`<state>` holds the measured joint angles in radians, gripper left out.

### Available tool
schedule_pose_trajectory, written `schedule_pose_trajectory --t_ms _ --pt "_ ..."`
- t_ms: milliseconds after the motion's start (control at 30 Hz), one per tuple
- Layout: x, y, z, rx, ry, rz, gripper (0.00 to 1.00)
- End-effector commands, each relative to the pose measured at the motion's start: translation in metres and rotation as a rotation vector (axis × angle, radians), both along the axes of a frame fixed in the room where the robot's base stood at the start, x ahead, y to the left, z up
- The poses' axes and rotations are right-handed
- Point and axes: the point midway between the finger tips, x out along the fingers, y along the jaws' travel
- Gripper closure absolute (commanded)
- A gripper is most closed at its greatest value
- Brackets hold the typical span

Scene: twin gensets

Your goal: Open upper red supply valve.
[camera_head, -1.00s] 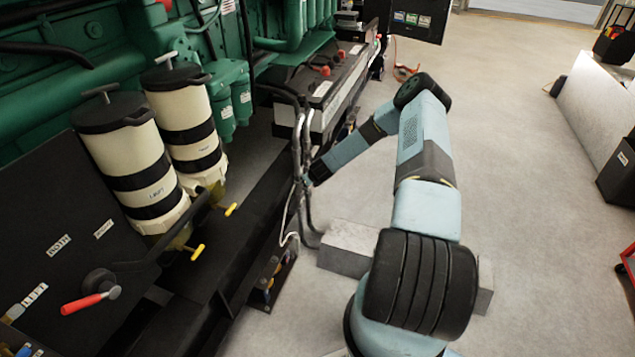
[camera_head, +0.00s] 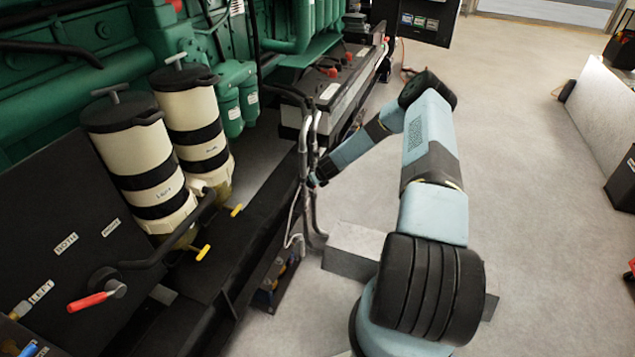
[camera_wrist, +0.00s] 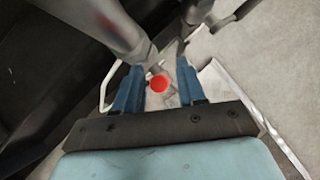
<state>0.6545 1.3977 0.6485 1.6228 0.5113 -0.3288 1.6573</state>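In the wrist view a small round red knob (camera_wrist: 159,83), seen end-on, shows in the gap between the two blue fingers of my gripper (camera_wrist: 160,74). It is probably the upper red supply valve. The fingers are apart, and I cannot tell whether either touches the knob. Grey pipes (camera_wrist: 118,28) run just beyond the fingertips. In the head view my gripper (camera_head: 314,181) is beside the upright grey pipes (camera_head: 306,150) at the end of the green engine's base. The knob cannot be made out there.
Two cream-and-black filter canisters (camera_head: 150,168) stand left, by a panel with a red-handled lever (camera_head: 92,301). A black battery rack (camera_head: 335,92) is behind the pipes. A concrete block (camera_head: 352,252) lies on the floor below my arm. Open floor (camera_head: 530,130) lies right.

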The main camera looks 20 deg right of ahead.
Motion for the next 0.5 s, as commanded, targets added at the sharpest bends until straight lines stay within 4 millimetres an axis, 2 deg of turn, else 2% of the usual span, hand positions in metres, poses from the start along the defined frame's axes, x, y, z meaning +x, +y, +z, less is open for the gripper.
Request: schedule_pose_trajectory --t_ms 300,500 --pt "-0.002 -0.002 0.002 0.0 0.001 -0.001 0.58" --pt "-0.015 -0.005 0.021 -0.002 0.0 -0.003 0.58"
